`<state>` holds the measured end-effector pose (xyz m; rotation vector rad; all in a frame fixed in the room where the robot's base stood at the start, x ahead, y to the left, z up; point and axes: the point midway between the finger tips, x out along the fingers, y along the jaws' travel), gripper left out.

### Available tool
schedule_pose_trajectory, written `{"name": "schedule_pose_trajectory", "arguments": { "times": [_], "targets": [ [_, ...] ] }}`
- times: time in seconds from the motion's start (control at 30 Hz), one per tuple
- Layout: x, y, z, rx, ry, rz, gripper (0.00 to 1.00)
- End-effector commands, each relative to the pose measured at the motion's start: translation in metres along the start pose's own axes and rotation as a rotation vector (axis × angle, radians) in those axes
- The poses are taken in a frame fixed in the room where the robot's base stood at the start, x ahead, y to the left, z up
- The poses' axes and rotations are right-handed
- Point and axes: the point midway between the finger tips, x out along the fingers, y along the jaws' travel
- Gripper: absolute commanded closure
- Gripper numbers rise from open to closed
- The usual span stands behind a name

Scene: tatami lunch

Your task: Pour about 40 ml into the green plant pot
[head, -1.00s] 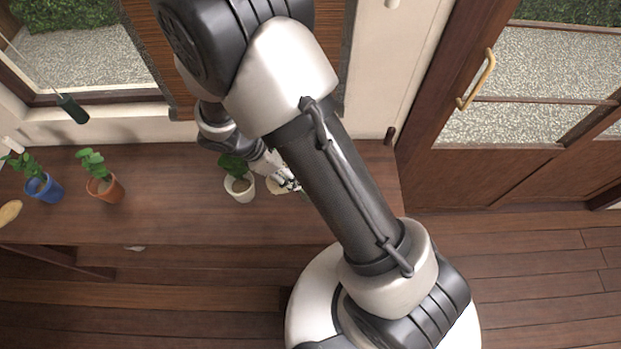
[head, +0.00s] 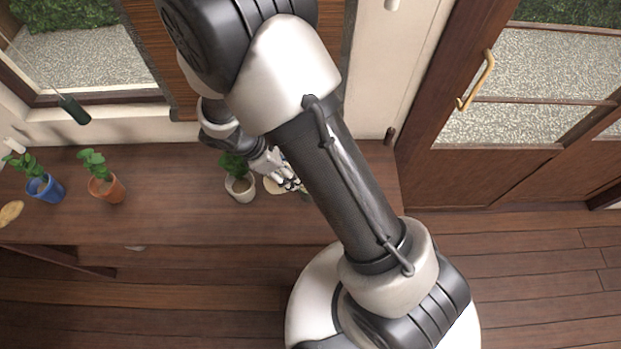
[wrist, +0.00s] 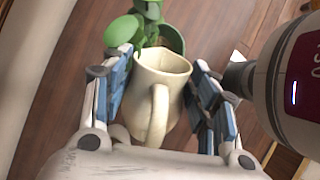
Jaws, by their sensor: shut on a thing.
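My gripper (head: 290,184) is shut on a cream jug (wrist: 162,75), with a finger on each side of its body. The jug's handle faces the wrist camera; its contents are hidden. In the wrist view a pot with a green rim (wrist: 176,41) and green leaves stands just beyond the jug, partly hidden by it. In the head view the jug (head: 271,186) is mostly hidden by my gripper. A white pot with a plant (head: 240,190) stands just left of it. I cannot tell whether a green pot is hidden behind my arm there.
On the long wooden table (head: 180,215) an orange-brown pot (head: 107,190) and a blue pot (head: 45,189) stand at the left, with a tan object (head: 10,213) at the edge. The table between the brown and white pots is clear. Wall and window lie behind.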

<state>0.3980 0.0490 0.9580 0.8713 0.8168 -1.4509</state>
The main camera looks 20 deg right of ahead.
Motion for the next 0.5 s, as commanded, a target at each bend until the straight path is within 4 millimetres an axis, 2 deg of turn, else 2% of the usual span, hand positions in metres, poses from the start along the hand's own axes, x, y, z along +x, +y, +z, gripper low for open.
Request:
{"name": "schedule_pose_trajectory", "arguments": {
  "times": [0.5],
  "targets": [
    [-0.002, 0.0009, 0.0001, 0.0, 0.023, 0.001, 0.88]
  ]
}}
